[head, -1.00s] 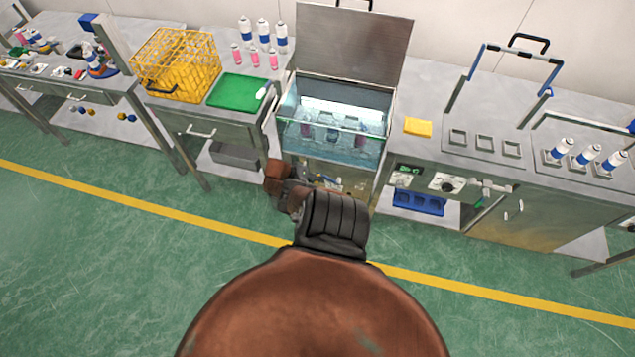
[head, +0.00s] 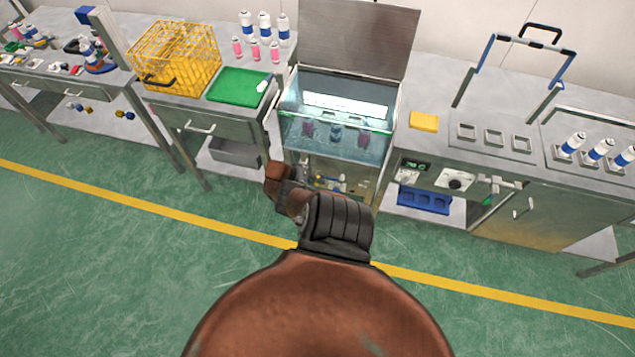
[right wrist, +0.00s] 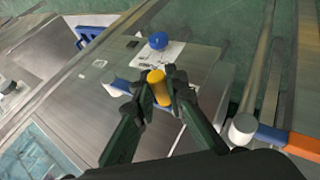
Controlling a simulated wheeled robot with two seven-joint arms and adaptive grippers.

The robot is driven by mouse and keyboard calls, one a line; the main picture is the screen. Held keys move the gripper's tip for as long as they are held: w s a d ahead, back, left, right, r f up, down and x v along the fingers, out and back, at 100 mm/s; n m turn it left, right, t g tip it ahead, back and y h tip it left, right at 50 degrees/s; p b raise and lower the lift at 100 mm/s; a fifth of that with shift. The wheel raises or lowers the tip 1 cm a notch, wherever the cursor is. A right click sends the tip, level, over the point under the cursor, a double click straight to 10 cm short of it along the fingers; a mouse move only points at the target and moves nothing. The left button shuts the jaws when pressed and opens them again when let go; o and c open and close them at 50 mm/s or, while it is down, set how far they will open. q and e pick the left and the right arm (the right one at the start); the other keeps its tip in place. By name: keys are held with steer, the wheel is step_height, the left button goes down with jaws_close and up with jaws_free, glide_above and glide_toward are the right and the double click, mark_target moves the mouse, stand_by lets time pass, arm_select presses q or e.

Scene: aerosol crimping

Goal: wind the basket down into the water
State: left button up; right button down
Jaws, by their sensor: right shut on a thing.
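The glass-fronted water tank (head: 345,149) stands in the middle of the head view with its steel lid raised. Several cans, at least one blue (head: 336,132) and two reddish (head: 363,140), stand low in the water; the basket under them is hard to make out. In the right wrist view my right gripper (right wrist: 155,92) is shut on the yellow crank grip (right wrist: 158,86), in front of the steel cabinet. In the head view my own arm mostly hides this gripper and the crank. My left gripper is not in view.
A yellow wire basket (head: 174,58) and a green tray (head: 238,85) are on the left bench. A yellow block (head: 424,121) lies right of the tank. A blue knob (right wrist: 158,40) shows on the panel beside the crank. The green floor in front is clear.

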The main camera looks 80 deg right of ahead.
steer(key=shift+w, duration=0.3)
steer(key=c, duration=2.2)
jaws_free()
steer(key=o, duration=0.3)
steer(key=shift+s, duration=0.15)
steer(key=shift+w+a+r, duration=0.25)
steer(key=shift+w+a, duration=0.05)
steer(key=shift+w, duration=0.05)
steer(key=v, duration=1.1)
steer(key=shift+s, duration=0.1)
